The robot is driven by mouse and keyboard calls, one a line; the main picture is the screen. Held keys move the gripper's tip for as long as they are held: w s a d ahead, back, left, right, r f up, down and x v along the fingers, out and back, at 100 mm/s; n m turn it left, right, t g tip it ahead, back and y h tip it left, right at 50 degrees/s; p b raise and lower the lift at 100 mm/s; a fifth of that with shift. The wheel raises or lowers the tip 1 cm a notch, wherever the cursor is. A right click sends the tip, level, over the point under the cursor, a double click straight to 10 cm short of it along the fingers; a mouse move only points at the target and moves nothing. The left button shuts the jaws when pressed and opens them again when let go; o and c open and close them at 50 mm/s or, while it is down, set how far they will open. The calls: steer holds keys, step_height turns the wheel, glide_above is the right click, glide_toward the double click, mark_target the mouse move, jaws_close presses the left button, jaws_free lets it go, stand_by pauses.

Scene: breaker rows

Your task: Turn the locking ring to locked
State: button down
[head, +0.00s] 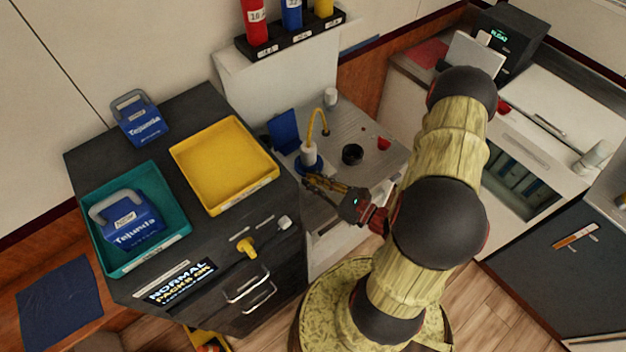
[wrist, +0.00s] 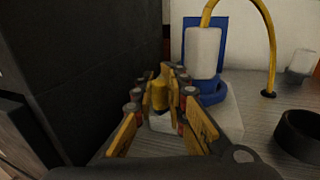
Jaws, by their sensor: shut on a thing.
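A white cylinder (wrist: 204,52) with a yellow hose (wrist: 262,30) stands upright in a blue ring (wrist: 212,92), which looks like the locking ring. In the head view the white cylinder (head: 309,154) stands on the grey counter, near the dark cabinet. My gripper (head: 312,182) reaches in low from the right, just in front of it. In the wrist view my gripper (wrist: 160,85) is shut on a small yellow piece (wrist: 160,92), left of the blue ring. The fingers hide whether this piece joins the ring. No lock mark is readable.
The dark cabinet (wrist: 70,70) rises close on the left of my gripper. A black cup (head: 352,154) stands to the right on the counter, with a small red object (head: 383,143) beyond it. A blue panel (head: 284,131) stands behind the cylinder.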

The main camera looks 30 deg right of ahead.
steer(key=shift+s+a+f, duration=0.1)
steer(key=shift+s+a, duration=0.05)
steer(key=shift+a, duration=0.1)
steer(key=c, duration=2.1)
jaws_free()
steer(key=shift+o, duration=0.9)
steer(key=shift+o, duration=0.4)
steer(key=shift+d, duration=0.1)
steer(key=v, duration=1.2)
